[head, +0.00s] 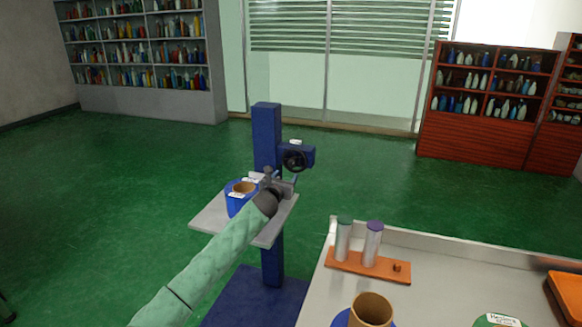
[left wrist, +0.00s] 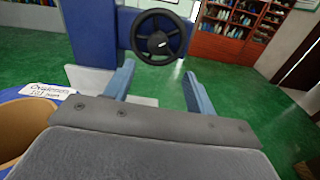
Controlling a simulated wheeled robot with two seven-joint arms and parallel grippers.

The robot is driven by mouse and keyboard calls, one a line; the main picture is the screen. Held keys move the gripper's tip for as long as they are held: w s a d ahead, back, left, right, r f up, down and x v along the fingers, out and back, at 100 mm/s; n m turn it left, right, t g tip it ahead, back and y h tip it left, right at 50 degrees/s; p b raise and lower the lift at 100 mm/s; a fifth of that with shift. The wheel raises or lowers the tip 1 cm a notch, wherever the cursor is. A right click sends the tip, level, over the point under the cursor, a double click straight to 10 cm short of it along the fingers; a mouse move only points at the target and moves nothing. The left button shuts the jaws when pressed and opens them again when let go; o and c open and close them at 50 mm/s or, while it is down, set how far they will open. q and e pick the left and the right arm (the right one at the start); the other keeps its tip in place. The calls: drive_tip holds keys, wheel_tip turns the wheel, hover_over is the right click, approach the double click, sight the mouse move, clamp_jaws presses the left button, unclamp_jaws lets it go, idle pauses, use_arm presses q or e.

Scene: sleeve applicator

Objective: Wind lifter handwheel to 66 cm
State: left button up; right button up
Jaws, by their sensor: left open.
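The lifter is a blue column (head: 266,135) with a grey platform (head: 212,223) and a blue base. Its black handwheel (head: 294,161) sits on a blue box at the right of the column. The wheel also shows in the left wrist view (left wrist: 160,37), upright and facing me. My left gripper (head: 288,184) is just below and in front of the wheel. In the left wrist view its two blue fingers (left wrist: 160,85) are spread with nothing between them, apart from the wheel. A small white label (head: 295,142) sits above the wheel; its text is unreadable. My right gripper is not in view.
A blue container with a brown core (head: 242,189) stands on the platform, close left of my gripper. A grey table (head: 440,270) at front right holds an orange rack (head: 368,266) with two cylinders and a brown ring (head: 371,308). Green floor is clear behind.

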sight(292, 164)
use_arm(q)
drive_tip(key=shift+w+d+r+m+p, duration=0.1)
drive_tip(key=shift+w+d+m, duration=0.3)
drive_tip(key=shift+w, duration=1.05)
drive_tip(key=shift+w+d+r+m+p, duration=0.1)
drive_tip(key=shift+w+d+m, duration=0.3)
drive_tip(key=shift+w, duration=1.05)
drive_tip(key=shift+w+d+r+m+p, duration=0.1)
drive_tip(key=shift+w+d+m, duration=0.3)
drive_tip(key=shift+w, duration=1.05)
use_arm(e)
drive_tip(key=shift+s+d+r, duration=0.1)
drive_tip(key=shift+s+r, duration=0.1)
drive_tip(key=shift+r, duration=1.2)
use_arm(q)
drive_tip(key=shift+a, duration=0.15)
drive_tip(key=shift+c, duration=0.2)
drive_tip(key=c, duration=0.9)
